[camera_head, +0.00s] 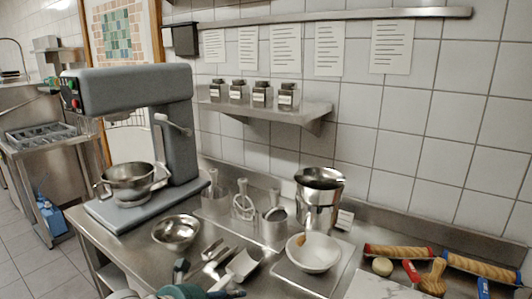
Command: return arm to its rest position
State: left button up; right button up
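The steel worktop (130,245) lies in front of me.
A grey stand mixer (135,90) with its bowl (130,177) stands at the left. A steel bowl (176,232), scoop (243,265), white bowl (313,255), tall steel pot (318,190) and rolling pins (398,252) crowd the worktop. A shelf (270,112) holds jars above.

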pick_arm(q)
jog(key=s+a+f+n+g+y, duration=0.2)
jog(key=s+a+f+n, duration=0.3)
jog(key=s+n, duration=0.45)
jog(key=s+a+f+n+g+y, duration=0.1)
jog(key=s+a+f+n+y, duration=0.15)
jog(key=s+f+n, duration=0.6)
jog(key=s+a+f+n+g+y, duration=0.2)
jog(key=s+a+f+n, duration=0.25)
jog(key=s+n, duration=0.6)
jog(key=s+f+g, duration=0.1)
jog(key=s+f, duration=0.2)
jog(key=f, duration=2.5)
jog(key=s+a+f+g, duration=0.1)
jog(key=s+a+f, duration=0.2)
jog(key=s+f, duration=1.1)
jog(key=shift+s+m, duration=0.45)
jog(key=shift+s, duration=0.75)
jog(key=shift+a, duration=0.1)
